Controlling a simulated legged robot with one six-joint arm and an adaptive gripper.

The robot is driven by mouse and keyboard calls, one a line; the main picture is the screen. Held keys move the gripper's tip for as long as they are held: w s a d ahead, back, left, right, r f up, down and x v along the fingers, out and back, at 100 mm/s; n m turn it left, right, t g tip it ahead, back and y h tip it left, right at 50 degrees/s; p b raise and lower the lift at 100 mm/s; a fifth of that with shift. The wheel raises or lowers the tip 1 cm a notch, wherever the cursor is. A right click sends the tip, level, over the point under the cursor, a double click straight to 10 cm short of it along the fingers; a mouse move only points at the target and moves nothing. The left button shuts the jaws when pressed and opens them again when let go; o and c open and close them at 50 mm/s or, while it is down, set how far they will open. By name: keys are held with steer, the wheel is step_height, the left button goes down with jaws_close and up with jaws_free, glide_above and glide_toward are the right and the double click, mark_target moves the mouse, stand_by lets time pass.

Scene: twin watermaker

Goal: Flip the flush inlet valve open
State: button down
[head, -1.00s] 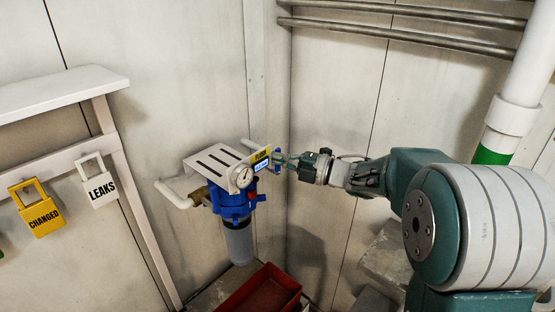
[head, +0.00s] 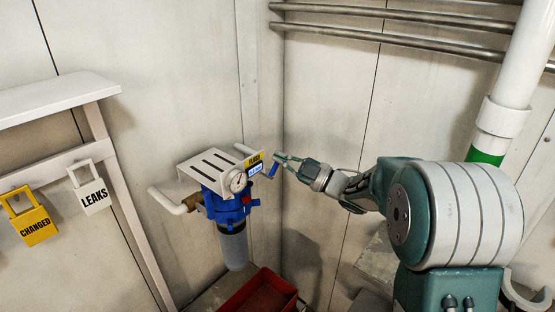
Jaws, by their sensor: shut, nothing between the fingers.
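The flush inlet valve shows as a small blue lever (head: 273,171), slanting down to the left, at the right side of the filter unit. A yellow-and-blue label (head: 255,164) is just left of it. My gripper (head: 281,158) reaches in from the right, with its fingertips right by the lever's upper end. It is shut with nothing in it. Whether the fingers touch the lever is too small to tell. The lever's pivot and pipe are partly hidden behind the label.
The filter unit has a blue head (head: 230,207), a clear bowl, a pressure gauge (head: 237,181) and a slotted white bracket (head: 211,166). A red bin (head: 258,293) stands below.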

steer(key=m+t, duration=0.1)
steer(key=m, duration=0.1)
steer(key=w+d+f+m+t, duration=0.1)
steer(key=m, duration=0.2)
steer(key=m+t+h, duration=0.1)
steer(key=m, duration=0.2)
steer(key=shift+w+d+f, duration=0.2)
steer(key=shift+d+f, duration=0.05)
steer(key=shift+f, duration=0.1)
